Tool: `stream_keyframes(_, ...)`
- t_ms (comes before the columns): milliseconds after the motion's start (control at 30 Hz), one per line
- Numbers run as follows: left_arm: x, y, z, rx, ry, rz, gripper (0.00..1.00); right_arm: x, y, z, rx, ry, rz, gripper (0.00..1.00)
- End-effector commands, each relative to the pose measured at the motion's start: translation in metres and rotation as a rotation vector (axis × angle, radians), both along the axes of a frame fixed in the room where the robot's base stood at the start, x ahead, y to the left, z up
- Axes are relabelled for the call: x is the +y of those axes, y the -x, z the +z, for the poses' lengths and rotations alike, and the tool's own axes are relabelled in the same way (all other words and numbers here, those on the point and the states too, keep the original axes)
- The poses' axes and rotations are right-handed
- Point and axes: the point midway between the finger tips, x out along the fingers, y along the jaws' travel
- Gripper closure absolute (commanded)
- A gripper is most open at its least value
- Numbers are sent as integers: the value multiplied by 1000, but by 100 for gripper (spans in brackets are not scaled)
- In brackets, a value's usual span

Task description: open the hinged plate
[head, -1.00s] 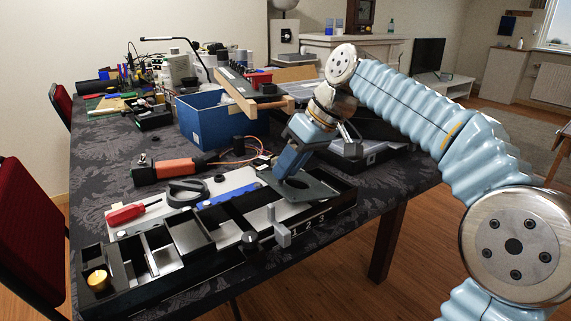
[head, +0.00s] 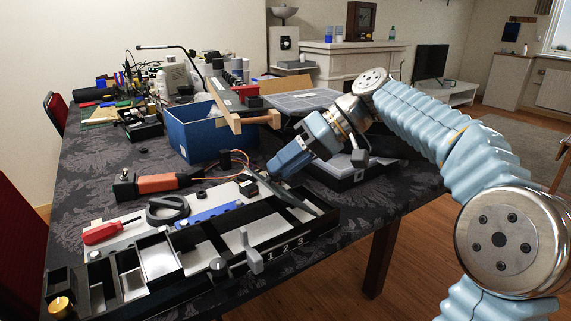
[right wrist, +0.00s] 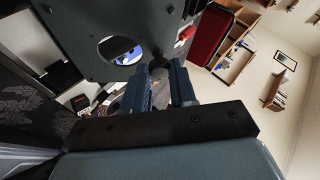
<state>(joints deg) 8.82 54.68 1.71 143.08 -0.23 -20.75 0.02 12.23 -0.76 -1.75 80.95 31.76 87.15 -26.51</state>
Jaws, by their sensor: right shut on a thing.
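The hinged plate is a dark grey plate with a large round hole. In the head view the plate (head: 302,198) stands tilted, almost edge-on, at the right part of the panel (head: 215,245). In the right wrist view the plate (right wrist: 85,35) fills the upper left, with blue showing through its hole. My right gripper (head: 278,170) is at the plate's upper edge. In the right wrist view its fingers (right wrist: 160,85) are shut on a small dark knob (right wrist: 158,65) at the plate's edge. My left gripper is not in view.
A grey lever (head: 250,252) stands on the panel's front side. A red screwdriver (head: 108,230), a round black dial (head: 168,209) and an orange-handled tool (head: 155,184) lie left of the plate. A blue bin (head: 190,135) and a grey-lidded case (head: 305,102) stand behind.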

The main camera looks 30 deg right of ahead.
Motion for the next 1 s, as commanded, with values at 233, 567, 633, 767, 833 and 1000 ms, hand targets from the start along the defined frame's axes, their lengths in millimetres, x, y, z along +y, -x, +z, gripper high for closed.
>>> stream_keyframes(233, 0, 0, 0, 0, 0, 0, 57, 0, 0, -1, 3, 2, 1, 100)
stream_keyframes(567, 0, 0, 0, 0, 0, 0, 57, 0, 0, -1, 2, 1, 0, 48)
stream_keyframes(633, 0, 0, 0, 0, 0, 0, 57, 0, 0, -1, 1, 2, 1, 48)
stream_keyframes(767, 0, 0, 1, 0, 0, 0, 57, -3, 1, 2, 0, 2, -1, 48)
stream_keyframes(833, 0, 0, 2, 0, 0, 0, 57, -8, 3, 7, 0, 1, -2, 48)
stream_keyframes(1000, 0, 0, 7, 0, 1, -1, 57, -33, 13, 29, -1, 3, -4, 48)
